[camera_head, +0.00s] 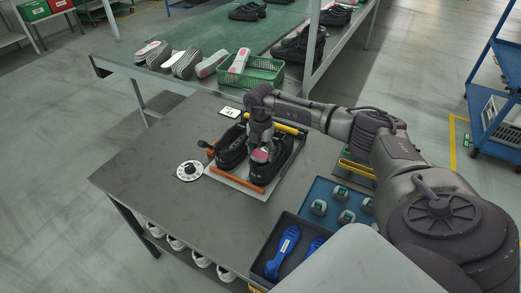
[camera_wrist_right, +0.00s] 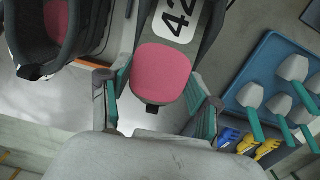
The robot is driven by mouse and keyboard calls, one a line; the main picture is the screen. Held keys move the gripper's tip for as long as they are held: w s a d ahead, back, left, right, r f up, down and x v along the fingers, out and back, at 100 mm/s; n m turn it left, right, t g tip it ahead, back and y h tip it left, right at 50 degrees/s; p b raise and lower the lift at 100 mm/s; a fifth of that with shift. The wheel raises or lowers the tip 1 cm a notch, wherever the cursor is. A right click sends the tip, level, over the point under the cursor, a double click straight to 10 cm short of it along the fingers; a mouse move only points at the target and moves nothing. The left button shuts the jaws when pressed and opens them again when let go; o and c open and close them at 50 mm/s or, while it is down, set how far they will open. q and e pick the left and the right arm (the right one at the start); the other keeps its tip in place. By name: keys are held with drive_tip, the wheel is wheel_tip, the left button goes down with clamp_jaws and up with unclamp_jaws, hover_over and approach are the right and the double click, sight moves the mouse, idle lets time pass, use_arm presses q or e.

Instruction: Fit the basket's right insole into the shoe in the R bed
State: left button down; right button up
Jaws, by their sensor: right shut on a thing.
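My right gripper (camera_head: 262,150) is above the pair of black shoes on the work table. In the right wrist view, the gripper (camera_wrist_right: 158,108) is shut on a grey insole (camera_wrist_right: 163,72) with a pink heel pad and a white "42" label. In the head view the insole's pink heel (camera_head: 261,156) shows at the gripper. The left shoe (camera_head: 231,150) and right shoe (camera_head: 287,150) lie in a bed with orange and yellow bars. The insole is over or in the right shoe; its depth cannot be told. A pink insole shows inside the other shoe in the wrist view. My left gripper is out of view.
A green basket (camera_head: 262,72) stands on the rear bench, with several grey and pink soles (camera_head: 183,62) left of it. A white dial (camera_head: 190,171) lies left of the bed. A blue tray (camera_head: 325,192) and a dark bin with blue tools (camera_head: 282,250) are at the front right.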

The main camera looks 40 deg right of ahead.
drive_tip(key=shift+f, duration=0.15)
drive_tip(key=o, duration=1.1)
drive_tip(key=shift+r+p, duration=1.25)
drive_tip(key=shift+r, duration=0.3)
wheel_tip(320, 180, up, 7)
drive_tip(key=p, duration=0.5)
drive_tip(key=shift+f, duration=0.15)
idle(0.5)
